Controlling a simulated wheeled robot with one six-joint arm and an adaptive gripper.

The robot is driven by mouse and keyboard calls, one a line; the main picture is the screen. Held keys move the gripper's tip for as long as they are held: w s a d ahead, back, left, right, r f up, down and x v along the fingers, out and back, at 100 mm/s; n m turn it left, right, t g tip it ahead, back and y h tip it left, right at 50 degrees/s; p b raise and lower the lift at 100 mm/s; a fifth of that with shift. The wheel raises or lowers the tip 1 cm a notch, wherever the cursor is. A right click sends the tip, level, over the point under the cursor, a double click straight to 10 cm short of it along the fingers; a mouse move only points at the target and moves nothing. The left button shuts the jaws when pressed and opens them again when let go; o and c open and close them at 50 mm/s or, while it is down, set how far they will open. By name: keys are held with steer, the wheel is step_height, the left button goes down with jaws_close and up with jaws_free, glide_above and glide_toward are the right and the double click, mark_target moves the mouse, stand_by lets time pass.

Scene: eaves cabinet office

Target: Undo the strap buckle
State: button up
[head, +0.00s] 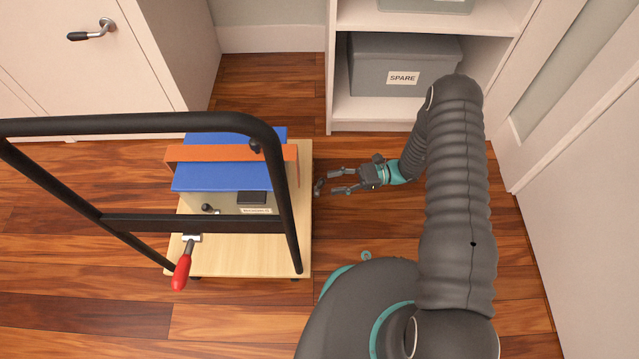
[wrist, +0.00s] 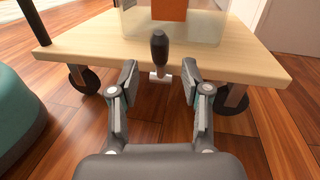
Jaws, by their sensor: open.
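My gripper (head: 333,181) is open at the right side of a trolley, low above the floor. In the wrist view its two fingers (wrist: 160,72) stand apart on either side of a black-handled lever (wrist: 158,45) on a pale bracket at the deck edge. It is not gripped. A box with a blue lid (head: 222,178) sits on the trolley. An orange strap (head: 230,153) runs across the lid and down the box's side, where it also shows in the wrist view (wrist: 169,9). I cannot tell whether the black lever is the strap's buckle.
The wooden trolley deck (head: 240,258) has a black tubular push frame (head: 190,224) and a red-handled lever (head: 182,268) at the near side. A shelf with a grey SPARE box (head: 372,76) stands behind. Floor (head: 345,225) right of the trolley is clear.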

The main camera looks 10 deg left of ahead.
mark_target(320, 185)
steer(key=shift+x, duration=2.65)
steer(key=shift+c, duration=0.2)
jaws_close()
